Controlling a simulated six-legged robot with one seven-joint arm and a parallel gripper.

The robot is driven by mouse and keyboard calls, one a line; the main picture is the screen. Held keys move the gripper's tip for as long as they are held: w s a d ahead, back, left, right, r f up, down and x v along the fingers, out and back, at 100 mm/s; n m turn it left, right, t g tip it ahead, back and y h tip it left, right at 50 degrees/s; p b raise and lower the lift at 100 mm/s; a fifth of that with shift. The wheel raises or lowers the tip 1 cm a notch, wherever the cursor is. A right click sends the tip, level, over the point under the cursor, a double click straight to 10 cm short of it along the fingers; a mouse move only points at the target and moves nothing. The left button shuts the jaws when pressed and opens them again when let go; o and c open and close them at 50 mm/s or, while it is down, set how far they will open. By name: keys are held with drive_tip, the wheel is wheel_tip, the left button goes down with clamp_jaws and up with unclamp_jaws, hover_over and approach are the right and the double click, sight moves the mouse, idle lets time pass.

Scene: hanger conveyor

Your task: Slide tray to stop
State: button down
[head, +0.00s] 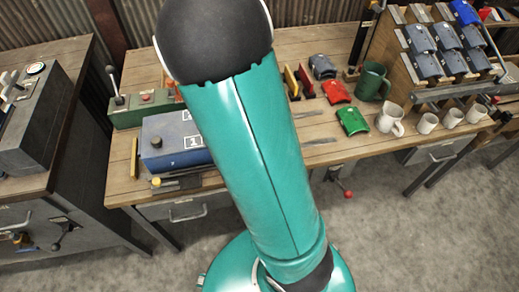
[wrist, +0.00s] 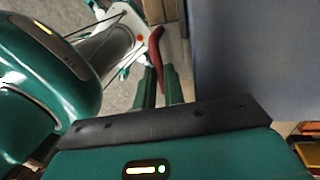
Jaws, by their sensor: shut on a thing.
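In the wrist view, my gripper (wrist: 161,84) has its two green fingers close together around a dark red curved piece (wrist: 155,44). A large blue-grey flat face (wrist: 250,50) stands right beside the fingers, on their right. In the head view, my gripper does not show; my teal arm covers the middle of the picture. I cannot make out a tray for certain in either view, nor a stop. I cannot tell whether the dark red piece is part of the tray.
A wooden workbench (head: 320,152) carries a blue box (head: 178,142), a green lever unit (head: 135,112), red (head: 336,92) and green (head: 352,121) pieces, a green mug (head: 373,80) and white mugs (head: 391,119). A rack of blue-grey pieces stands at the right. A red ball knob (head: 347,194) sticks out below the front edge.

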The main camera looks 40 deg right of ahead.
drive_tip(key=shift+w+a, duration=0.35)
drive_tip(key=shift+a, duration=0.3)
drive_tip(key=shift+w+a, duration=0.3)
drive_tip(key=shift+a, duration=0.3)
drive_tip(key=shift+w+a, duration=0.35)
drive_tip(key=shift+a, duration=0.45)
drive_tip(key=c, duration=1.8)
unclamp_jaws()
drive_tip(key=shift+o, duration=0.2)
wheel_tip(320, 180, up, 14)
drive_tip(key=w+d, duration=0.1)
drive_tip(key=w, duration=0.1)
drive_tip(key=shift+w+d+f, duration=0.15)
drive_tip(key=shift+d+f, duration=0.05)
drive_tip(key=shift+d, duration=0.05)
